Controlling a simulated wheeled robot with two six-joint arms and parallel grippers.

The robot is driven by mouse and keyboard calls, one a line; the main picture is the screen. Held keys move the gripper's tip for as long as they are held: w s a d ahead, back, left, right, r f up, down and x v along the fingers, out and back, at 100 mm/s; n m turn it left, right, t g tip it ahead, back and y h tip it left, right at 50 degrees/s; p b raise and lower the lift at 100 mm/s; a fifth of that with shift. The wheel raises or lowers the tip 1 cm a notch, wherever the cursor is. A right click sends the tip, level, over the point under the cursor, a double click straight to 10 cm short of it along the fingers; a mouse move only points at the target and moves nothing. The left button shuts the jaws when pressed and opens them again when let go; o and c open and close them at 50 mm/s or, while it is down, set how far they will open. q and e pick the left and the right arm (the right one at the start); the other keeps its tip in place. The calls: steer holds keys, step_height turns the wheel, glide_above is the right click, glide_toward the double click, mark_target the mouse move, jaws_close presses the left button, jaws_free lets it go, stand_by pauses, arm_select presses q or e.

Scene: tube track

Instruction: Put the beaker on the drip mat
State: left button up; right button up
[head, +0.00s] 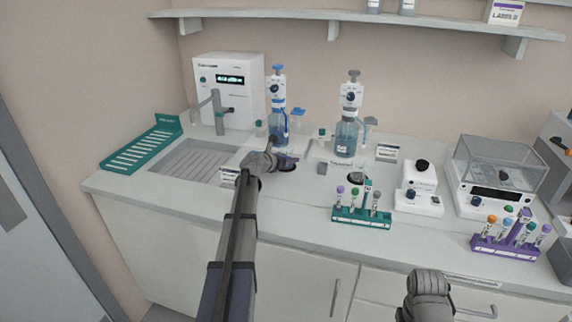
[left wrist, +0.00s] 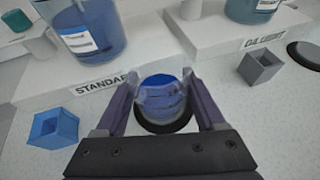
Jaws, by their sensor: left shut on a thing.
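The beaker (left wrist: 161,92), clear with blue liquid in it, sits between the fingers of my left gripper (left wrist: 165,108) in the left wrist view. The gripper is shut on it. Under the beaker shows a round dark drip mat (left wrist: 163,124), in front of the block labelled STANDARD; I cannot tell if the beaker touches it. In the head view my left gripper (head: 277,152) is at the blue-topped dispenser, and the beaker (head: 289,156) is partly hidden there. A second dark round mat (head: 357,179) lies before the grey-topped dispenser.
The blue-topped dispenser bottle (head: 279,127) stands just behind the beaker. A blue open cube (left wrist: 53,130) and a grey open cube (left wrist: 260,68) stand to either side. A sink (head: 190,160) is at left. A green tube rack (head: 362,217) is at the right front.

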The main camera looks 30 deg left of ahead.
arm_select(q)
steer(key=shift+d, duration=0.1)
steer(key=shift+f, duration=0.15)
steer(key=o, duration=1.4)
steer(key=shift+o, duration=0.2)
steer(key=p+v, duration=0.5)
steer(key=v, duration=0.7)
steer(key=shift+r, duration=0.2)
